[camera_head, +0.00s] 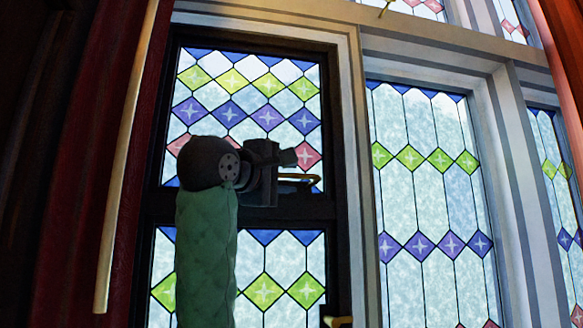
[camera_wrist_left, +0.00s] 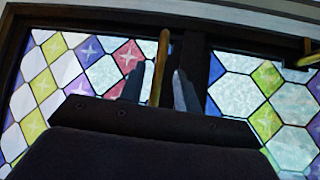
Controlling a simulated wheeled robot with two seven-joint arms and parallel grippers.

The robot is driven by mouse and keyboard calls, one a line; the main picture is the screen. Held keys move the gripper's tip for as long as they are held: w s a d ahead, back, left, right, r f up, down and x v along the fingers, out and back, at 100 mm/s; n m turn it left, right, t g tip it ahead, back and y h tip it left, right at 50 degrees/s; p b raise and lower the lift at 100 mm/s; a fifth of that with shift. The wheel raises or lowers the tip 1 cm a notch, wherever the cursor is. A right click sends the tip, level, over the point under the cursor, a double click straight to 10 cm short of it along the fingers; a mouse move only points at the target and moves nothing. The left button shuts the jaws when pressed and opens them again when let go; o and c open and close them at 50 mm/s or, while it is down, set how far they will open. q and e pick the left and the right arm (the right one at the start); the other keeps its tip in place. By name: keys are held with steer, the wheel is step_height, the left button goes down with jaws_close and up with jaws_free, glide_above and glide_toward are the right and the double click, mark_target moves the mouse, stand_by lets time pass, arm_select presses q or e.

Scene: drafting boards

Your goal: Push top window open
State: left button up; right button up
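The top window (camera_head: 248,78) is a dark-framed stained-glass pane at the upper left of the head view, with clear, green, purple and red diamonds. It looks flush in its frame. A brass handle (camera_head: 299,178) sits at its lower right corner; it also shows in the left wrist view (camera_wrist_left: 161,48). My left gripper (camera_head: 290,160) is in front of this corner, beside the handle. In the wrist view its two fingers (camera_wrist_left: 163,78) stand apart with the handle between them; I cannot tell whether either touches it. My gripper hides part of the pane. My right gripper is not in view.
A lower window (camera_head: 285,262) lies below the dark crossbar, with another brass handle (camera_head: 338,321) at its right. A pale post (camera_head: 352,150) divides these from a tall window (camera_head: 425,200). A dark red curtain (camera_head: 85,180) and a pale pole (camera_head: 125,160) stand left.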

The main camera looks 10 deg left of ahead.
arm_select(q)
steer(key=shift+w+d+r+p, duration=0.3)
steer(key=shift+w+d+p, duration=0.1)
steer(key=shift+w+d, duration=0.1)
steer(key=shift+w+f, duration=0.1)
steer(key=shift+w, duration=0.15)
